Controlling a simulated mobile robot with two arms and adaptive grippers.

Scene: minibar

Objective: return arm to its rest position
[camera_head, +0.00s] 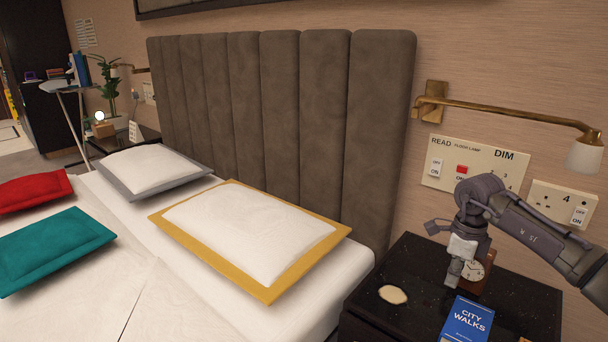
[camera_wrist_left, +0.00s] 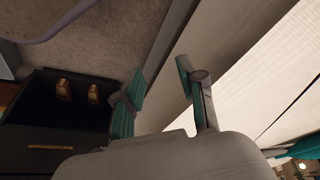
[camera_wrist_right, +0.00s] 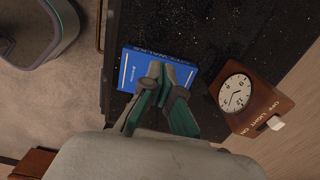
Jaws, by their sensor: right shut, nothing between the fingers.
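My right arm comes in from the right in the head view. Its gripper (camera_head: 455,272) is above the dark nightstand (camera_head: 413,262), in front of the small clock and close to the blue book. In the right wrist view the fingers of my right gripper (camera_wrist_right: 160,72) are together and empty, overlapping the book in the picture. My left gripper shows only in the left wrist view (camera_wrist_left: 160,85). Its two fingers are spread apart with nothing between them, beside the pale bed edge.
A blue "City Walks" book (camera_head: 467,322), a wooden clock (camera_head: 474,270) and a pale round item (camera_head: 393,294) are on the nightstand. A wall switch panel (camera_head: 472,166) and brass lamp (camera_head: 510,113) are behind my right arm. The bed (camera_head: 190,290) with several pillows fills the left.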

